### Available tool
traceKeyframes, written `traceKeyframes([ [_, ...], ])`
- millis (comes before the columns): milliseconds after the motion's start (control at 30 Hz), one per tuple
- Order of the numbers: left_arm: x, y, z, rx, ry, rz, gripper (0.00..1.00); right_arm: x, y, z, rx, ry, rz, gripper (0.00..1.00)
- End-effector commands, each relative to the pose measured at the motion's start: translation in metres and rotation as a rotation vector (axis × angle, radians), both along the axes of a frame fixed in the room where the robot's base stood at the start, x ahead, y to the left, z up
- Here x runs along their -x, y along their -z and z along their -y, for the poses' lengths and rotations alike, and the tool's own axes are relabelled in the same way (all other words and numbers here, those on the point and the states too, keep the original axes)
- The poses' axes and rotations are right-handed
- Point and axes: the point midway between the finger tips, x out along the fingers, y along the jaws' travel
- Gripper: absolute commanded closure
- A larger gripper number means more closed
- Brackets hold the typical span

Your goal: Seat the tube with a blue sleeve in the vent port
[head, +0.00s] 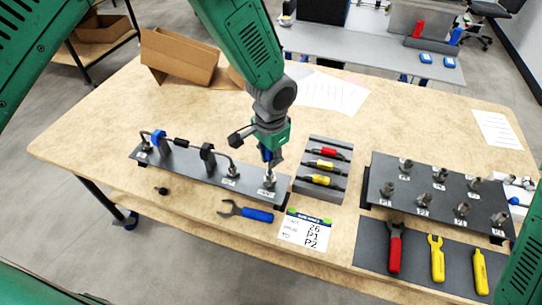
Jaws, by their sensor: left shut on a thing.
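My left gripper (269,152) reaches down over the right end of a dark port plate (250,186). It is shut on the tube with a blue sleeve (265,153), which is mostly hidden by the fingers. The tube's lower end is at the metal port (269,179) at the plate's right end. I cannot tell whether it is inside the port or just above it. The port's label is too small to read. My right gripper is not in view.
Another tube (181,142) runs along the plate, with a blue clip (160,143) and a black clip (207,155). A grey rack (309,188) with red and yellow sleeved tubes stands close right. A blue wrench (257,215) lies in front. A multi-port plate (440,207) stands further right.

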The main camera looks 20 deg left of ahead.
Motion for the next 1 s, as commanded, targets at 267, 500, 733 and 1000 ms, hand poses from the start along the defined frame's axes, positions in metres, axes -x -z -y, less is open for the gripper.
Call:
traceKeyframes([
  [267,0.0,0.008,0.003,-0.001,0.001,-0.001,1.0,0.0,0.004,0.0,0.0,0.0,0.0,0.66],
  [500,0.0,0.009,0.003,-0.001,0.001,0.0,0.66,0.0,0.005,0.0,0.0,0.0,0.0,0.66],
  [733,0.0,0.009,0.003,-0.001,0.001,0.0,0.66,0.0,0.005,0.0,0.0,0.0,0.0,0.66],
  [1000,-0.001,-0.021,0.004,-0.001,0.0,0.004,0.66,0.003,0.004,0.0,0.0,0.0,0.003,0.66],
])
